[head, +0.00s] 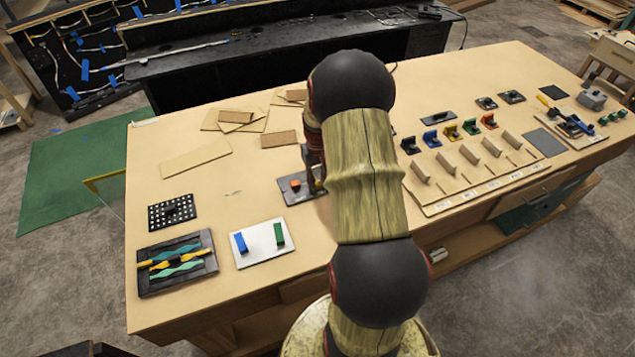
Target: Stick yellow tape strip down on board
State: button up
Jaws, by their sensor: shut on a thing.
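A white board (262,252) lies near the table's front left. A blue strip (240,242) and a green strip (279,234) are on it, with bare white between them. I cannot make out a loose yellow tape strip on the board or near it. My gripper (317,184) is mostly hidden behind my own arm. It is low over the table, at the right end of a dark plate (298,197) with an orange-red block (295,185). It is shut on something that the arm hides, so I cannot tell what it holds.
A dark tray (146,285) with teal and yellow pieces lies left of the board. A perforated black plate (158,222) lies behind it. Cardboard pieces (195,158) lie at the back left. Coloured blocks and a slotted wooden rack (437,208) stand on the right.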

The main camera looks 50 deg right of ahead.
jog(key=o, duration=0.8)
notch_tip(320, 180, up, 12)
dwell(0.6)
